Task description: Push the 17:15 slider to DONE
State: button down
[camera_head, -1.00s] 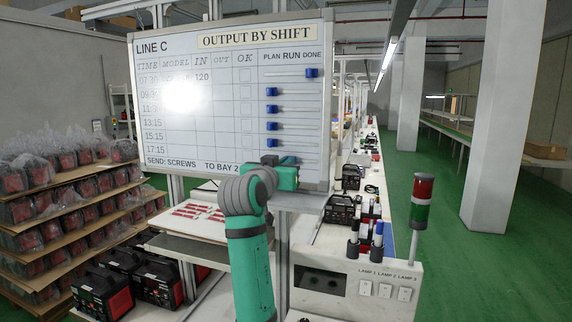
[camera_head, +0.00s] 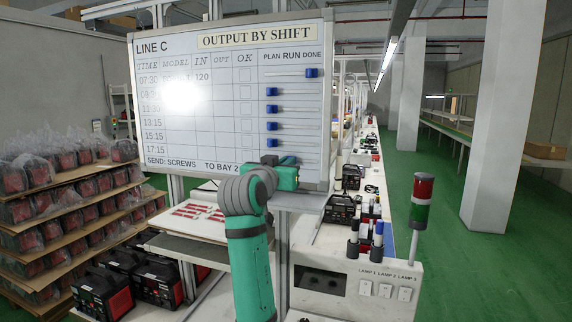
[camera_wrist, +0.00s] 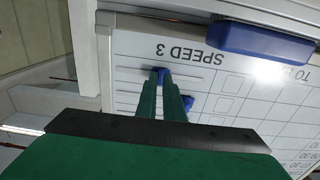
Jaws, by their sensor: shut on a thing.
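The whiteboard (camera_head: 225,100) has shift rows and a PLAN RUN DONE slider column. The 17:15 slider (camera_wrist: 159,71) is a small blue knob on the lowest track. My gripper (camera_wrist: 160,75) is shut on it, with its green fingers reaching to the board. In the head view my gripper (camera_head: 284,176) covers most of that row's track and hides the knob. In the wrist view, which sees the board upside down, the 15:15 slider (camera_wrist: 187,102) sits farther from the DONE edge than the held knob. The 07:30 slider (camera_head: 312,73) is at DONE.
The 09:30 slider (camera_head: 272,92) and the ones below it are near PLAN. A blue block (camera_wrist: 262,42) rests on the ledge under the board. A panel with lamp switches (camera_head: 365,288) and a red-green signal lamp (camera_head: 421,200) stand at right.

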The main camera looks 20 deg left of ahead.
jog(key=d, duration=0.6)
jog(key=c, duration=1.9)
grip_release()
jog(key=shift+o, duration=0.2)
jog(key=shift+a, duration=0.1)
jog(key=shift+s, duration=0.35)
jog(key=s, duration=1)
jog(key=shift+s, duration=0.15)
